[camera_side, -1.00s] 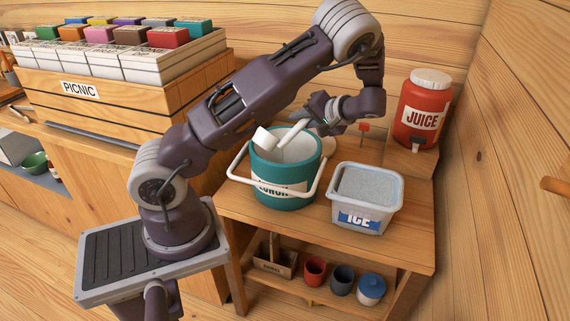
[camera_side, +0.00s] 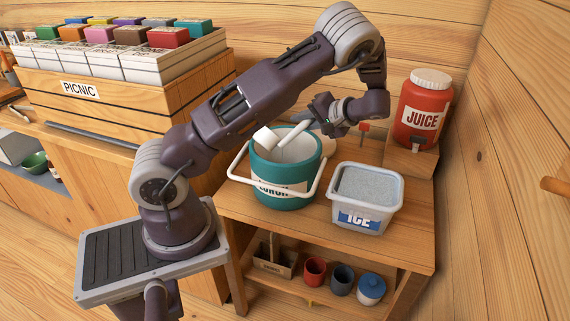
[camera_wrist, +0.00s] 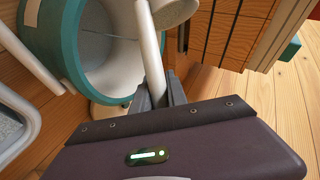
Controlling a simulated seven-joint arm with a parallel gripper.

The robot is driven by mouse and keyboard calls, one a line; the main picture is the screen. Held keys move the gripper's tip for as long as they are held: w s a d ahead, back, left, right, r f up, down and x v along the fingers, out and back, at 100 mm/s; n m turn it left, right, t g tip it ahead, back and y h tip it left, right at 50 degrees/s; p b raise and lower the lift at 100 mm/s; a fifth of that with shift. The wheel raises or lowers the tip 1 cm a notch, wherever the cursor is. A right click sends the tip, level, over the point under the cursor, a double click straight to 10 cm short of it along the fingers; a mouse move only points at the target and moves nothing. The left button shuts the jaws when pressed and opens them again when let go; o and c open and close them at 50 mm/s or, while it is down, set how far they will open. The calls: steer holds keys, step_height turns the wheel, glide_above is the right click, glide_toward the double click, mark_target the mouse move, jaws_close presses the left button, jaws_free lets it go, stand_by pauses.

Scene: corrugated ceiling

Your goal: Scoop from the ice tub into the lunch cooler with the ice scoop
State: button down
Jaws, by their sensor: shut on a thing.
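The ice scoop is white; its head (camera_side: 266,139) hangs over the open lunch cooler and its handle (camera_side: 293,133) slopes up to the right. My gripper (camera_side: 312,121) is shut on the handle, above the cooler's back right rim. The lunch cooler (camera_side: 272,192) is a teal pail with a white lining and a white bail lowered across its front. The ice tub (camera_side: 362,217), white with a blue label, stands right of it, full of grey-white ice. In the wrist view the scoop handle (camera_wrist: 151,55) runs up from my fingers (camera_wrist: 160,97); I cannot see the contents of the scoop.
A red juice jug (camera_side: 421,112) stands on a wooden stand at the back right. The picnic crate (camera_side: 130,100) is at the left. Cups (camera_side: 314,271) and a caddy sit on the shelf below. Bare tabletop lies in front of the cooler and tub.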

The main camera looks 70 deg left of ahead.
steer(key=shift+w+a+f+m+g, duration=0.15)
steer(key=shift+f+m+g, duration=0.1)
steer(key=shift+f, duration=0.4)
steer(key=shift+w+d+f+m+g, duration=0.15)
steer(key=shift+f+m+g, duration=0.1)
steer(key=shift+f, duration=0.35)
steer(key=shift+w+a+f+m+g, duration=0.1)
steer(key=shift+w+f+m+g, duration=0.1)
steer(key=shift+f+m+g, duration=0.3)
stand_by(1.0)
steer(key=shift+w+a+r+m+g, duration=0.1)
steer(key=shift+w+a+m+g, duration=0.15)
steer(key=shift+w+m+g, duration=0.4)
stand_by(0.8)
steer(key=shift+w+r+m+g, duration=0.15)
steer(key=shift+w+m+g, duration=0.05)
steer(key=shift+m+g, duration=0.15)
stand_by(0.9)
steer(key=shift+f+m+g, duration=0.55)
steer(key=shift+m+g, duration=0.05)
stand_by(0.9)
